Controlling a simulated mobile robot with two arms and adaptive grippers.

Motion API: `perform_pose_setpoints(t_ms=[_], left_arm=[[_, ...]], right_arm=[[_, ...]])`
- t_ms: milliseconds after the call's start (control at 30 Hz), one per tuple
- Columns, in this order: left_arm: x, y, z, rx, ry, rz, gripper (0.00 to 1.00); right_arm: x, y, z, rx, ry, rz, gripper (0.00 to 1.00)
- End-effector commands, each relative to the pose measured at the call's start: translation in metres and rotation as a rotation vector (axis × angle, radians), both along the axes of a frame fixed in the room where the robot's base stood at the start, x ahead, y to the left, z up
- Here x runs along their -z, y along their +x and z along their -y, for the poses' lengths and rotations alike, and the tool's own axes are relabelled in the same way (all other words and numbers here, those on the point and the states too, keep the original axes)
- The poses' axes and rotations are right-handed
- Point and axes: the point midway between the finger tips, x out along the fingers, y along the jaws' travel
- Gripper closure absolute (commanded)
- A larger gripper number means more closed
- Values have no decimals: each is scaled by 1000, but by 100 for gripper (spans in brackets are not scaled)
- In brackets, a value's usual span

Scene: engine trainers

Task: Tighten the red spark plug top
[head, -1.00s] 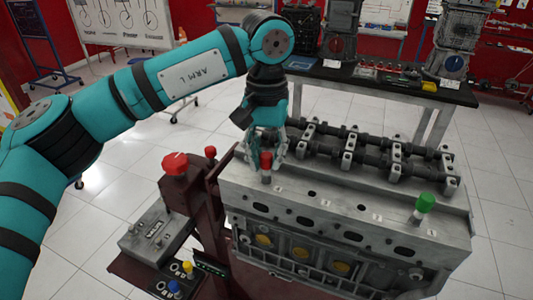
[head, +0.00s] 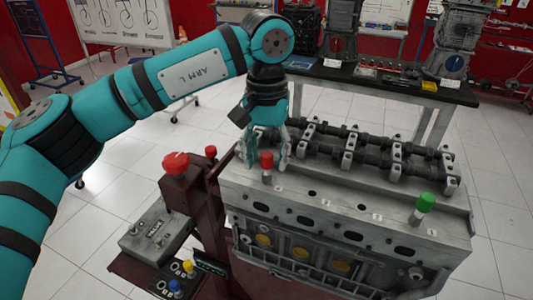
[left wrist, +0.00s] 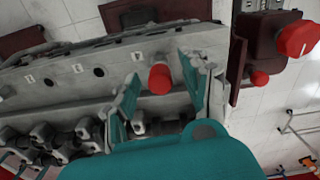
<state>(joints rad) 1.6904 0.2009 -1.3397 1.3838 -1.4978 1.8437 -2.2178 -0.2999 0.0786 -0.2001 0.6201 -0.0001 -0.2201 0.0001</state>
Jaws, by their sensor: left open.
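The red spark plug top (head: 266,160) stands upright in the left end of the grey engine block (head: 330,205), in the head view. It also shows in the left wrist view (left wrist: 159,78), between and just beyond the open fingers. My left gripper (head: 267,160) points down over that end of the block, its fingers open on both sides of the red top. I cannot tell whether either finger touches it. A green spark plug top (head: 425,202) stands at the block's right end. My right gripper is not in view.
Dark camshafts (head: 375,150) run along the back of the block. A red stand with a red knob (head: 174,163) and a control box (head: 155,235) is on the left. A black-topped table (head: 390,85) with engine parts stands behind. White tiled floor lies around.

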Motion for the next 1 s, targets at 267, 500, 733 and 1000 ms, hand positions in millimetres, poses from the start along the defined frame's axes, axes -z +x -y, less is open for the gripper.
perform_pose_setpoints(t_ms=[267,500,733,1000], left_arm=[[-19,1,0,-1,-1,3,53],[-70,1,1,-2,-1,4,53],[-108,1,0,-2,0,2,53],[-120,0,0,0,0,-1,53]], right_arm=[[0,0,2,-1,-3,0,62],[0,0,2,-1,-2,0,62],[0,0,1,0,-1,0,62],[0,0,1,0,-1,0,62]])
